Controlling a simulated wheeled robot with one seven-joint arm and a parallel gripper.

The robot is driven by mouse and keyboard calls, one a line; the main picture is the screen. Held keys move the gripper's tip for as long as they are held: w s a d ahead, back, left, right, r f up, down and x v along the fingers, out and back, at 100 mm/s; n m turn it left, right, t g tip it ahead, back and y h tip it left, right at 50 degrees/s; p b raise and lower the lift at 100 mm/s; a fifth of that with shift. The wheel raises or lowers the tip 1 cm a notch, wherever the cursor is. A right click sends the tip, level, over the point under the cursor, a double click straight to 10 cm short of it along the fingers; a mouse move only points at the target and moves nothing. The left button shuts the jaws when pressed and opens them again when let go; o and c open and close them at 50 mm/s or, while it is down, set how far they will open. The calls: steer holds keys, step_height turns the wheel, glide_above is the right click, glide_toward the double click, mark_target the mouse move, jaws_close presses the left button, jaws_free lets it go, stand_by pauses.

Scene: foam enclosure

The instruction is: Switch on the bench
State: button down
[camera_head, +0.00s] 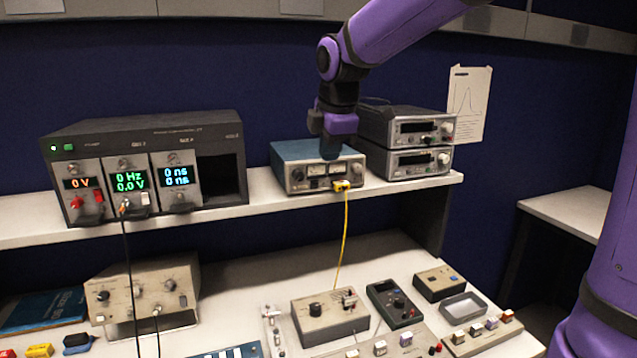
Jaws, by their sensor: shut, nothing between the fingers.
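The bench has a shelf (250,203) and a lower worktop (250,275). On the shelf at left, a dark module rack (222,130) has lit displays reading 0 V, 0 Hz, 0.0 V and 0 ns. A small green lamp (54,148) glows at its upper left. In the middle stands a blue-topped instrument (290,152) with dials, knobs and a yellow plug (342,185). My gripper (330,153) points down, shut and empty, at the front top of this instrument. It hides part of the front panel, and I cannot tell whether it touches.
Two stacked grey instruments (418,160) stand right of my gripper. A yellow cable (344,235) hangs from the plug to the worktop. A black cable (127,260) hangs from the rack. A beige box (320,318), a handheld meter (396,302) and other small items crowd the worktop.

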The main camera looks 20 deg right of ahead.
steer(key=shift+f, duration=0.15)
glide_toward(316, 196)
step_height(316, 196, down, 5)
steer(key=s, duration=0.3)
steer(key=w, duration=0.3)
steer(key=shift+w+a+f, duration=0.1)
steer(key=shift+w+f, duration=0.1)
steer(key=shift+w, duration=0.55)
steer(key=shift+w+f, duration=0.15)
steer(key=shift+w, duration=0.15)
